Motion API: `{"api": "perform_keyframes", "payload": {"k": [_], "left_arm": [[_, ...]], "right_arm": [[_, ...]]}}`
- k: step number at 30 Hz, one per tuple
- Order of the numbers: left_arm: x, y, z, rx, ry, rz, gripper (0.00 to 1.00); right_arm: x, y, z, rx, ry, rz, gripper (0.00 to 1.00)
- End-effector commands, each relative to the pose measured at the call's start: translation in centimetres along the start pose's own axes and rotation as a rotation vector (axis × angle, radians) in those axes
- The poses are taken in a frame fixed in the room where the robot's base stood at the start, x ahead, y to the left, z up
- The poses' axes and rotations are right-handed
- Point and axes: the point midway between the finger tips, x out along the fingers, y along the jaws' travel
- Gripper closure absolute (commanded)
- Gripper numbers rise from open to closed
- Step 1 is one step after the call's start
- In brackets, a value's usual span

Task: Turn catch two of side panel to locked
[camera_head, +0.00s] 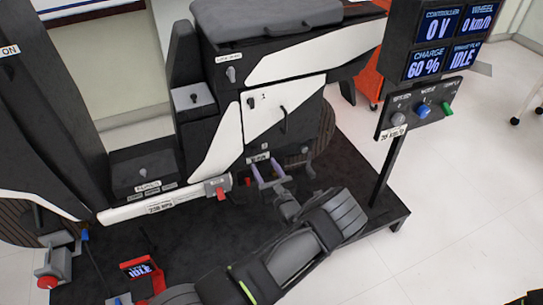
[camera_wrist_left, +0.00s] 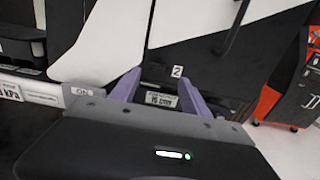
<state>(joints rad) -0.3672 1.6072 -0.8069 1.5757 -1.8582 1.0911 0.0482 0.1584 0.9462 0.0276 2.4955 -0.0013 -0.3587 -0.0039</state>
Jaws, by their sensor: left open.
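The side panel (camera_head: 290,95) is black and white and upright on the chassis, with a dark handle (camera_head: 284,120) and a catch (camera_head: 251,102) by the number 1. In the left wrist view the panel (camera_wrist_left: 195,22) fills the top middle, with a number 2 label (camera_wrist_left: 177,71) near its lower edge. My left gripper (camera_head: 265,164) is open, its purple fingers pointing at the panel's lower edge. In the left wrist view its fingertips (camera_wrist_left: 158,80) are spread just below and beside that label. Catch two is not clearly visible; its position cannot be read. My right gripper is not in view.
A post with a display (camera_head: 440,40) and coloured knobs stands right of the panel. A white bar (camera_head: 165,202) with a red end lies left of the gripper. A black platform (camera_head: 385,222) lies below. An orange cabinet (camera_wrist_left: 285,100) stands at right, with free floor around it.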

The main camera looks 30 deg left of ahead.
Motion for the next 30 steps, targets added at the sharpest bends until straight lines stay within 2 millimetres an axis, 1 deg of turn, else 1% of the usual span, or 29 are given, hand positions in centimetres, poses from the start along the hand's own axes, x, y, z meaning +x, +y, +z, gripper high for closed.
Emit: {"api": "perform_keyframes", "payload": {"k": [8,11,14,17,24,27,30], "left_arm": [[0.0,0.1,0.0,0.0,0.002,0.002,0.45],[0.4,0.1,-0.1,-0.001,0.002,0.004,0.45],[1.2,0.2,-0.1,-0.003,0.003,0.005,0.45],[2.6,0.2,-0.1,-0.002,0.003,0.005,0.45],[6.3,0.2,-0.2,-0.002,0.004,0.006,0.45],[7.3,0.2,-0.2,-0.002,0.004,0.005,0.45],[7.7,0.2,-0.1,-0.002,0.004,0.005,0.45]], "right_arm": [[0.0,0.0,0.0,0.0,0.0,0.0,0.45],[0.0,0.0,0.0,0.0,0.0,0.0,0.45],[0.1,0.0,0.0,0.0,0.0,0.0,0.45],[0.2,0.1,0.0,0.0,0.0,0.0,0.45],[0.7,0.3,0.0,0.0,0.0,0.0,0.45],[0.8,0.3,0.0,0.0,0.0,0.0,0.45],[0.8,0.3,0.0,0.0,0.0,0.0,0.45]]}}
